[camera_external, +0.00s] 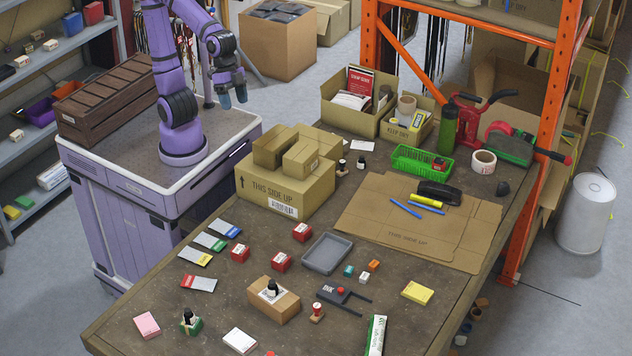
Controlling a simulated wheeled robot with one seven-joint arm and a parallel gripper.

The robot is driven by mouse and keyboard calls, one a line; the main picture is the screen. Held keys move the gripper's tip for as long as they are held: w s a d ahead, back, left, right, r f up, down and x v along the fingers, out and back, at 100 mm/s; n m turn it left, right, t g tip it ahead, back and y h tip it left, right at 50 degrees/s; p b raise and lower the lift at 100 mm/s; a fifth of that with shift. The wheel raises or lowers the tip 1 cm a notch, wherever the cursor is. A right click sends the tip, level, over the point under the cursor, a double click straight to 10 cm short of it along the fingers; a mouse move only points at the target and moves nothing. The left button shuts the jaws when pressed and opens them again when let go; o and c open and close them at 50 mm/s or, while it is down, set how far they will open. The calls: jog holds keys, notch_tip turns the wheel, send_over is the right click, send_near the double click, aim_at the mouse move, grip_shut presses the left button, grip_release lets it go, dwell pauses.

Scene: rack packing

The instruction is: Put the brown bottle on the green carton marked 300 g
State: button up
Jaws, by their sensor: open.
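My gripper (234,100) hangs empty above the purple base, its fingers apart, well away from the table's items. A small green carton (192,327) sits at the table's front left with a dark, white-labelled bottle (187,316) at it; I cannot tell whether on top or behind. Another dark bottle (271,287) stands on a brown carton (266,309). Two more small dark bottles, one on the left (341,166) and one on the right (361,162), stand right of the large carton. Which bottle is brown and any 300 g marking are too small to tell.
A large carton (254,204) with smaller boxes on top stands at the table's back left. Red cartons (281,262), a grey tray (327,253), a green basket (423,162) and flat cardboard (415,222) cover much of the table. An orange rack post (547,130) rises at right.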

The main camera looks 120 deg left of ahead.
jog(key=s+a+y, duration=0.1)
jog(key=s+a, duration=0.2)
jog(key=s, duration=0.3)
jog(key=s+a+n+t+y, duration=0.1)
jog(key=s+a, duration=0.3)
jog(key=s, duration=0.3)
jog(key=shift+s+a, duration=0.15)
jog(key=shift+a, duration=0.15)
